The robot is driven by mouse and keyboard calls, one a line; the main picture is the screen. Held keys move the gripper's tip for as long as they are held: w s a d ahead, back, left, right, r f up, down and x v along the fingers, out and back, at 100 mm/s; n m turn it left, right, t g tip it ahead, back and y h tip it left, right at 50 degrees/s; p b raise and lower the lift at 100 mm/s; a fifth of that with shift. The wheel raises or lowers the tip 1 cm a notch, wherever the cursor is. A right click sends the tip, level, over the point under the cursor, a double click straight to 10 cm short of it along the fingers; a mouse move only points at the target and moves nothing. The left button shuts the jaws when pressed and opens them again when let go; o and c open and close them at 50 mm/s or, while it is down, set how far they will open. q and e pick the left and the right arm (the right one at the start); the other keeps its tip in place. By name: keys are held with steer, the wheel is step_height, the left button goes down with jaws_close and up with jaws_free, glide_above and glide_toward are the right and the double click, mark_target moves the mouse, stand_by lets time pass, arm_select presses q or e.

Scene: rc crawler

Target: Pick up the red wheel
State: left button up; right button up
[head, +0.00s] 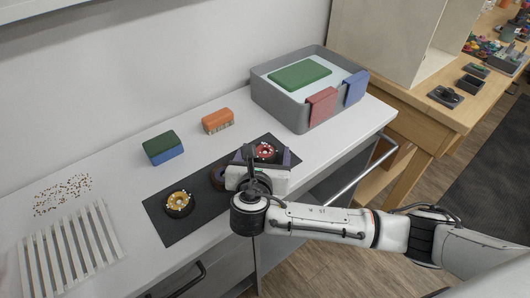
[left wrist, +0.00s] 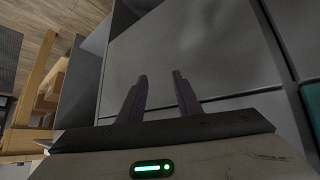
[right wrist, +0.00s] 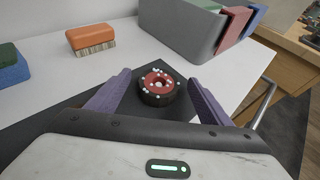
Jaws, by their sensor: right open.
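The red wheel (head: 264,150), a dark tyre with a red face and white dots, lies flat on the dark mat (head: 182,224). In the right wrist view the red wheel (right wrist: 157,94) sits between the spread purple fingers of my right gripper (right wrist: 159,78), with gaps on both sides. In the head view my right gripper (head: 264,157) is over the mat at the wheel, open and empty. My left gripper (left wrist: 160,76) shows only in its wrist view, fingers apart and nothing between them, in front of grey cabinet panels.
A green-blue block (head: 163,148), an orange brush (head: 217,121) and a grey bin (head: 283,107) stand behind. A white slatted rack (head: 70,250) lies left.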

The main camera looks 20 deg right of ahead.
steer(key=shift+x, duration=0.85)
steer(key=c, duration=1.1)
steer(key=shift+r, duration=0.15)
